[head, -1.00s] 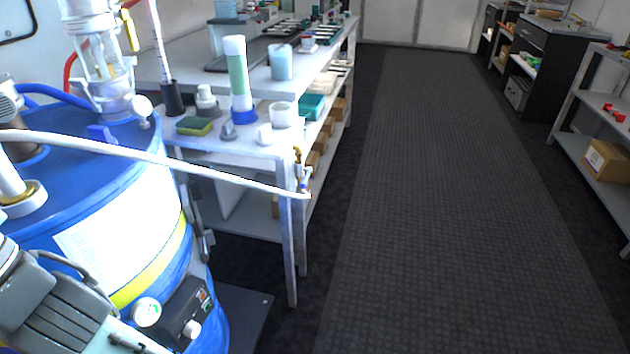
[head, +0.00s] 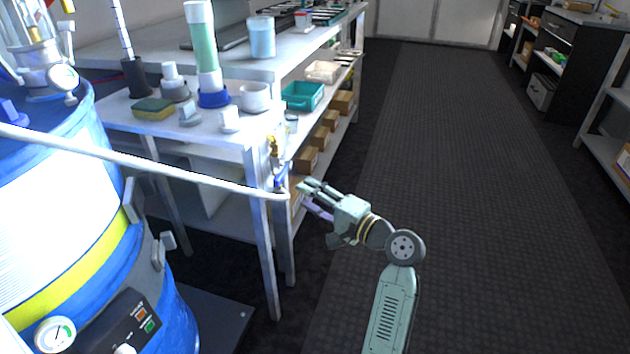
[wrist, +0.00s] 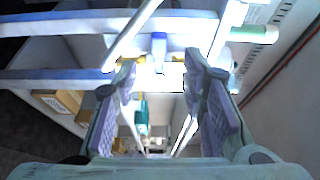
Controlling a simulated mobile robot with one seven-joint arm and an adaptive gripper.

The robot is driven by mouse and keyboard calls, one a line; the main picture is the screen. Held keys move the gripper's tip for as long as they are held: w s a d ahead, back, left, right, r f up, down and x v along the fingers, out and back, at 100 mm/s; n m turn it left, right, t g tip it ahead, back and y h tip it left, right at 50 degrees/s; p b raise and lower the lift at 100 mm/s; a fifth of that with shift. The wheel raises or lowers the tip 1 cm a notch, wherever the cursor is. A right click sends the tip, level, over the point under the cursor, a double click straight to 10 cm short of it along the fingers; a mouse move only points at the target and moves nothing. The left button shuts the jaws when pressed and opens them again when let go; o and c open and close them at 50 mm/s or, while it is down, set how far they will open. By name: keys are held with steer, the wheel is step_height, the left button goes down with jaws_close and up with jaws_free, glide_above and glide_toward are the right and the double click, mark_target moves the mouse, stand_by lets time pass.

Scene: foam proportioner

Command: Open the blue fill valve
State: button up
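The blue fill valve (head: 281,176) is a small blue handle on brass fittings (head: 273,147) at the front right corner of the white bench. The white hose (head: 170,170) ends just beside it. My gripper (head: 304,192) is just to the right of the valve, pointing toward it. In the wrist view the blue handle (wrist: 159,48) lies ahead, between and beyond the two spread fingertips, with brass on both sides. My gripper (wrist: 158,82) is open and nothing shows between its pads. Whether a finger touches the valve I cannot tell.
A blue drum (head: 110,270) with a gauge stands at the left. The bench (head: 215,125) holds a sponge, a green-filled cylinder and cups. Its leg (head: 268,260) stands below the valve. The dark floor mat (head: 480,200) to the right is clear.

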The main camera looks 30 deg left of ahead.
mark_target(281, 182)
steer(key=a, duration=0.3)
steer(key=w+a, duration=0.1)
steer(key=a, duration=0.3)
steer(key=a+p, duration=0.1)
steer(key=a, duration=0.2)
steer(key=shift+w+a, duration=0.25)
steer(key=shift+w, duration=0.05)
jaws_close()
stand_by(0.5)
